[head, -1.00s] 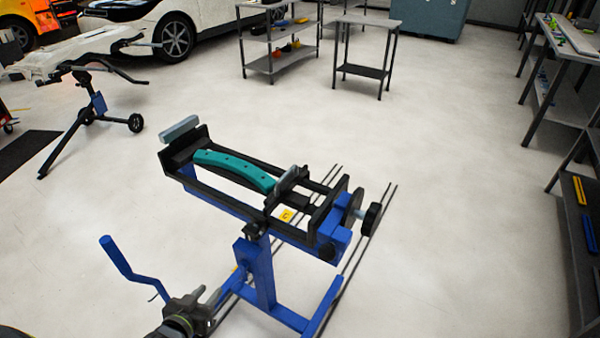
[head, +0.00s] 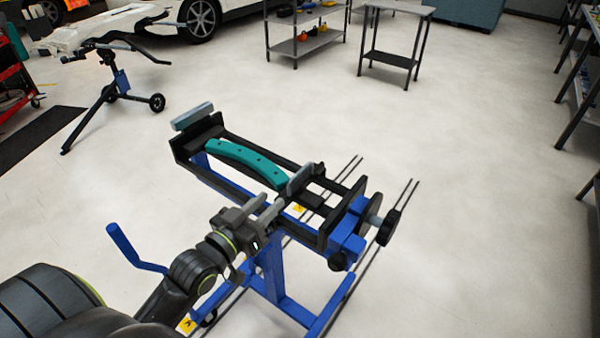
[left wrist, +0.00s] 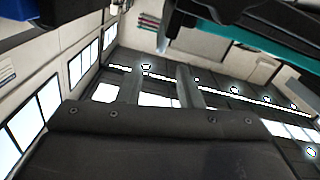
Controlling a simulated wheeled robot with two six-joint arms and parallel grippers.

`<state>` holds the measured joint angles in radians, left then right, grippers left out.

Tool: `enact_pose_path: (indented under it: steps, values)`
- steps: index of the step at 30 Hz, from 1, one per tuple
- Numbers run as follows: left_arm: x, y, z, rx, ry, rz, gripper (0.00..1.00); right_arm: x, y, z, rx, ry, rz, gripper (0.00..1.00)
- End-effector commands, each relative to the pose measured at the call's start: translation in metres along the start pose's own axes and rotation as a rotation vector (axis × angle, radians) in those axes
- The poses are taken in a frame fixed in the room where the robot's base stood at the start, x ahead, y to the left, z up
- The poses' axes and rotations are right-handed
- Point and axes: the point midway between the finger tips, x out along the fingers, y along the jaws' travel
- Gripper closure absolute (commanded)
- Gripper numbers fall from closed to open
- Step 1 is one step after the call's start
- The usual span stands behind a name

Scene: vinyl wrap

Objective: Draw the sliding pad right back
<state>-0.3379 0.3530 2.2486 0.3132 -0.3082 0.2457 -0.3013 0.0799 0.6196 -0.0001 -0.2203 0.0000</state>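A blue and black clamp stand (head: 268,268) carries a teal curved piece (head: 245,160) with small holes. A grey pad (head: 192,115) stands at the far left end. The grey sliding pad (head: 300,180) stands near the piece's right end. My left gripper (head: 272,214) is just in front of the stand's near rail, left of and below the sliding pad. In the left wrist view its fingers (left wrist: 158,92) are apart with nothing between them. The dark stand (left wrist: 225,15) and a teal edge (left wrist: 265,45) show above them. Contact with the pad cannot be told. My right gripper is out of view.
A black knob (head: 389,227) sits at the stand's right end. A blue bent handle (head: 135,250) rises at lower left. A tripod stand (head: 115,85), a small table (head: 390,58) and shelves (head: 305,47) are farther back.

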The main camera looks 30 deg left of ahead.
Motion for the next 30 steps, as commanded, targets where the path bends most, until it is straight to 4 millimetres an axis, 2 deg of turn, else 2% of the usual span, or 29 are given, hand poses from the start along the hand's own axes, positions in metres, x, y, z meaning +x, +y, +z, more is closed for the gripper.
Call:
enact_pose_path:
  steps: [12, 18, 24, 30]
  values:
    - [0.079, 0.0, -0.001, -0.001, 0.001, 0.0, 0.68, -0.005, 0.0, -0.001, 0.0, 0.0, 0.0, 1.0]
    - [0.107, 0.0, 0.0, -0.001, -0.001, 0.0, 0.68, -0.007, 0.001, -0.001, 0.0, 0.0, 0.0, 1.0]
    - [0.12, 0.0, 0.0, -0.001, -0.001, 0.0, 0.68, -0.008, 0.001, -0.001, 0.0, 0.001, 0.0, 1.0]
    - [0.122, 0.0, 0.0, 0.0, -0.001, 0.0, 0.68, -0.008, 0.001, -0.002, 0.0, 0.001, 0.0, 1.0]
